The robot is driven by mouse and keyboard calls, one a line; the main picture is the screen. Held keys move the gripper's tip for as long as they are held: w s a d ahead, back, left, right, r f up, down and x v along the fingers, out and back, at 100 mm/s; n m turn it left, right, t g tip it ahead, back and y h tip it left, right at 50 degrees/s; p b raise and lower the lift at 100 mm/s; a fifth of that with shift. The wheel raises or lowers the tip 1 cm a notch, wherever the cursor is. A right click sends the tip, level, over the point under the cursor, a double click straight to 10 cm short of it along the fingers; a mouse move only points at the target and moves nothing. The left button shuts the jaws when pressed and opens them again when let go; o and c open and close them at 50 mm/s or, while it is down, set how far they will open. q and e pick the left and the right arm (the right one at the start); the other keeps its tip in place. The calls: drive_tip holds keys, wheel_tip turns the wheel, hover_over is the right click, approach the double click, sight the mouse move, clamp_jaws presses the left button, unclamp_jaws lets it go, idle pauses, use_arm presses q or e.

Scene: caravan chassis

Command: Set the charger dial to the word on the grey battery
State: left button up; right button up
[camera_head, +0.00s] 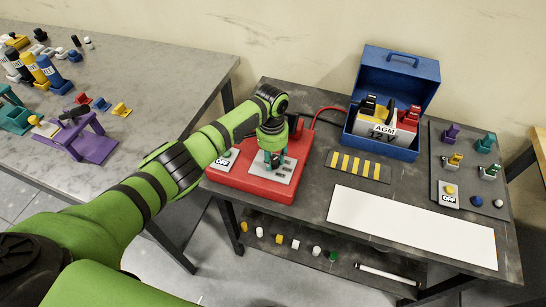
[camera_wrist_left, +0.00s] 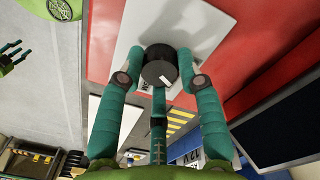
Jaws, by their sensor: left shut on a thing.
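The red charger (camera_head: 240,191) lies on the dark workbench, with a light plate on its top. My left gripper (camera_head: 273,163) reaches down over this plate. In the left wrist view its fingers (camera_wrist_left: 160,62) are shut on the black round dial (camera_wrist_left: 159,72), which has a white pointer mark. The dial is hidden in the head view, and the words around it cannot be read. The grey battery (camera_head: 388,136) sits in the open blue case and its label reads "AGM 12V". My right gripper (camera_wrist_left: 12,54) shows at the left wrist view's left edge, fingers apart.
The blue case (camera_head: 393,73) stands behind right of the charger. A red cable (camera_head: 327,113) runs between them. A striped pad (camera_head: 357,165), a white sheet (camera_head: 411,226) and a grey board (camera_head: 440,150) with small parts lie to the right. Another table (camera_head: 180,70) is at left.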

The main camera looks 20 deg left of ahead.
use_arm(q)
drive_tip(key=m, duration=0.6)
drive_tip(key=shift+s+f, duration=0.1)
drive_tip(key=shift+f, duration=0.05)
drive_tip(key=m+b, duration=0.1)
drive_tip(key=m, duration=0.5)
drive_tip(key=shift+y, duration=0.3)
drive_tip(key=o, duration=1.2)
drive_tip(key=shift+c, duration=0.2)
